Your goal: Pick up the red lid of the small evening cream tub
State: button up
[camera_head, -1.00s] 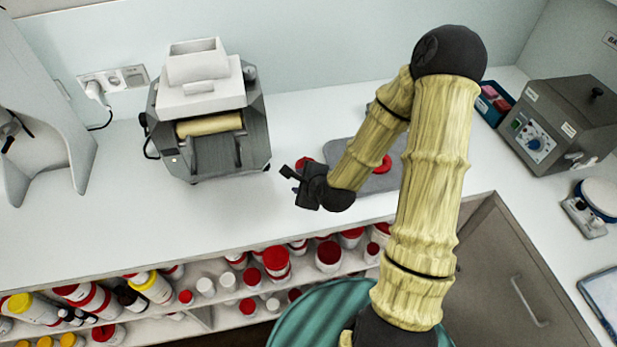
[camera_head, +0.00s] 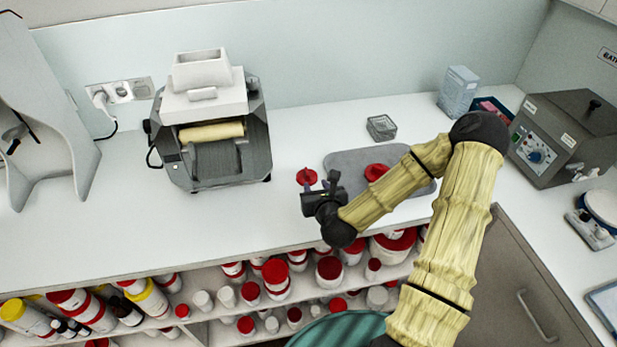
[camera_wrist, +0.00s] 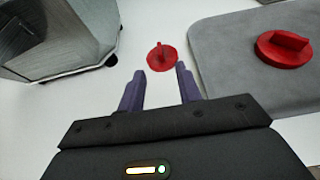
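A small red lid (camera_head: 306,176) with an upright tab lies on the white counter, left of the grey mat. It also shows in the wrist view (camera_wrist: 162,57), just beyond my fingertips and roughly between their lines. A larger red lid (camera_head: 376,172) with a raised grip bar lies on the grey mat (camera_head: 345,162); the wrist view shows it at the right (camera_wrist: 284,48). I see no writing telling which tub either lid belongs to. My gripper (camera_wrist: 160,74) is open and empty, its two purple fingers pointing towards the small lid without visibly touching it.
A grey machine with a roller (camera_head: 212,130) stands to the left. A small glass dish (camera_head: 381,127) sits behind the mat. A grey control box (camera_head: 565,135) is at the right. Shelves of red-lidded tubs lie below the counter's front edge. Counter between machine and mat is mostly clear.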

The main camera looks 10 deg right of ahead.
aim_at(307, 170)
jog(key=x, duration=0.9)
jog(key=shift+w+a+p, duration=0.1)
jog(key=shift+w+p, duration=0.15)
jog(key=shift+p, duration=0.15)
jog(key=shift+w+f, duration=0.2)
jog(key=shift+w, duration=0.1)
jog(key=shift+p+x, duration=0.5)
jog(key=shift+x, duration=2.4)
grip_shut()
